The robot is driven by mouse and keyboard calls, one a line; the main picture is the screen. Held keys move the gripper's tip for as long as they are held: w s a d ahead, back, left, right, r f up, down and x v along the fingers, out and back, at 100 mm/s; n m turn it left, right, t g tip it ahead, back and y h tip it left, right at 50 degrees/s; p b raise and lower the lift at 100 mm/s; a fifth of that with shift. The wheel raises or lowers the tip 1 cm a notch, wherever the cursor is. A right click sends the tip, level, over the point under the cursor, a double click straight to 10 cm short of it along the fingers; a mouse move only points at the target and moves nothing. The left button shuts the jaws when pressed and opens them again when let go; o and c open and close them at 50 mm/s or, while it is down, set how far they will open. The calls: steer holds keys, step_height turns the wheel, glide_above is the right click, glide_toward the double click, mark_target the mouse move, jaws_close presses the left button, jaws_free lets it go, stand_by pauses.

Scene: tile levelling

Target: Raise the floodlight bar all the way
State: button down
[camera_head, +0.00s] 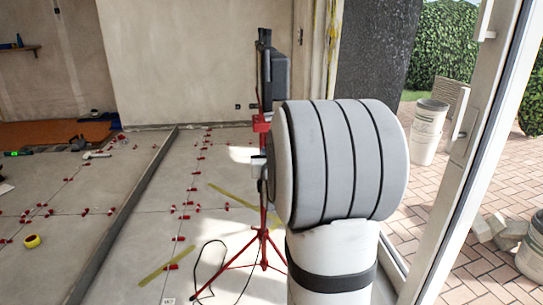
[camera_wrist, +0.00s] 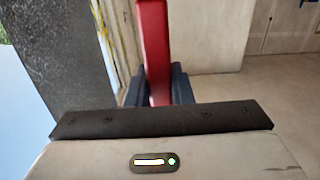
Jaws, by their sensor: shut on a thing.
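The floodlight bar (camera_head: 275,72), dark with a lamp head, sits at the top of a red tripod stand (camera_head: 263,215) in the head view. The stand is upright with its legs spread on the floor. A red collar (camera_head: 261,124) is on its post below the lamp. In the wrist view my gripper (camera_wrist: 158,88) has its dark blue jaws on either side of a red bar (camera_wrist: 153,45). It is shut on this bar; I cannot tell which part of the stand it is. In the head view my own arm hides most of my gripper and the stand's right side.
A glass door frame (camera_head: 470,150) stands close on the right, with paving and buckets (camera_head: 428,130) outside. A dark cable (camera_head: 205,262) lies by the tripod legs. Red levelling clips (camera_head: 185,206) dot the tiled floor. A yellow tape roll (camera_head: 32,241) lies at left.

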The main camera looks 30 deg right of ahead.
steer(key=shift+r, duration=0.4)
steer(key=c, duration=1.5)
jaws_free()
steer(key=shift+s, duration=0.15)
steer(key=shift+o, duration=1.1)
steer(key=shift+f, duration=0.15)
steer(key=v, duration=0.7)
steer(key=shift+s+a, duration=0.2)
steer(key=shift+s, duration=0.15)
